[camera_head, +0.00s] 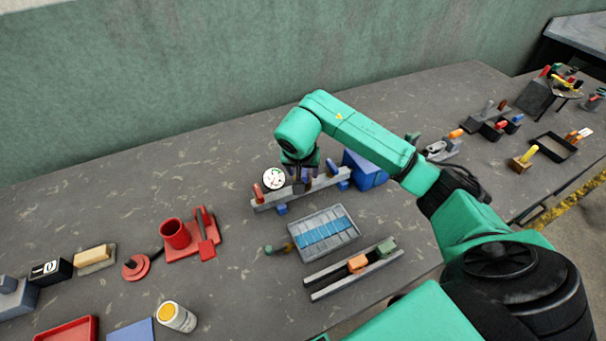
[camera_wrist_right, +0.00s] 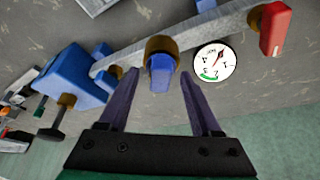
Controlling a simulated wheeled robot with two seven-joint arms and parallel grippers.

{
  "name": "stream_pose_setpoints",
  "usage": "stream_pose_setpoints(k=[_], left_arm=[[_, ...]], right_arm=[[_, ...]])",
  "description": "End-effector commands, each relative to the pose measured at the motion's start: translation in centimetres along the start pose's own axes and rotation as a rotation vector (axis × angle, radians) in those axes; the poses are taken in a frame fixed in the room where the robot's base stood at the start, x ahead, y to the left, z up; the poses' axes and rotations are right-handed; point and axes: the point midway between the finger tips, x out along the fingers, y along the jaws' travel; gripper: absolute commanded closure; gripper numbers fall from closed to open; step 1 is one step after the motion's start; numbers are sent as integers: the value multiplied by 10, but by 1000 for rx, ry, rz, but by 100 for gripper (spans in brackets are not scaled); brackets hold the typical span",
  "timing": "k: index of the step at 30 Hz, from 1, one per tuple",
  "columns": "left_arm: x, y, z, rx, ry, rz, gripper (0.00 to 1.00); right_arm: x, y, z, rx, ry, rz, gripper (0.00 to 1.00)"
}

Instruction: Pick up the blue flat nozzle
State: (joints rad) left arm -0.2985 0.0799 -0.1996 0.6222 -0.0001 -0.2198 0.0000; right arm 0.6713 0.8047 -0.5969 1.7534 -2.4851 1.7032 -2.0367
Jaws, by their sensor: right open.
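The blue flat nozzle (camera_wrist_right: 160,78), with a brown collar, sits on a long grey rail (camera_wrist_right: 205,32) in the right wrist view. My right gripper (camera_wrist_right: 159,76) is open, with one dark finger on each side of the nozzle; I cannot tell whether either finger touches it. In the head view my right gripper (camera_head: 302,177) is over the rail (camera_head: 265,205) and hides part of it. My left gripper is not in view.
A round white gauge (camera_head: 273,179) and a red piece (camera_head: 258,192) are at the rail's left end. A blue box (camera_head: 366,170) stands behind its right end. A grey tray (camera_head: 352,238) with blue strips lies in front. A red cup (camera_head: 174,234) stands farther left.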

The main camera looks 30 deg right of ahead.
Motion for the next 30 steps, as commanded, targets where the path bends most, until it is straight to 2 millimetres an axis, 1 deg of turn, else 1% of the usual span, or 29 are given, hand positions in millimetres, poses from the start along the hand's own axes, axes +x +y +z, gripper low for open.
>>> stream_pose_setpoints(k=[1,2,3,4,5,6,14,17,20,23,26,27,29,30], left_arm=[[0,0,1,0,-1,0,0],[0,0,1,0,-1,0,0],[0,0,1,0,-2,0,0],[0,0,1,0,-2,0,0],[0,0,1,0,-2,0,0],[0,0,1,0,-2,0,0],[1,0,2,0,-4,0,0],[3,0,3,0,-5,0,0],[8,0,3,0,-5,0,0],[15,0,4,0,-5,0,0],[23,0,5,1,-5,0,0],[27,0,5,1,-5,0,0],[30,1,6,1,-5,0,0],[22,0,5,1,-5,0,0]], right_arm=[[0,0,0,0,0,0,43],[0,0,0,0,0,0,54],[0,0,0,0,0,0,69],[0,0,0,0,0,0,81],[0,0,0,0,0,0,92],[0,0,0,0,0,0,100],[-1,0,-1,1,0,0,100],[-7,0,-4,1,2,-2,100],[-19,-1,-9,2,5,-2,100],[-39,-1,-18,2,6,-4,100],[-70,-1,-31,3,9,-6,100],[-86,-1,-37,4,9,-6,100],[-109,-1,-46,3,8,-7,100],[-127,0,-54,2,7,-3,100]])
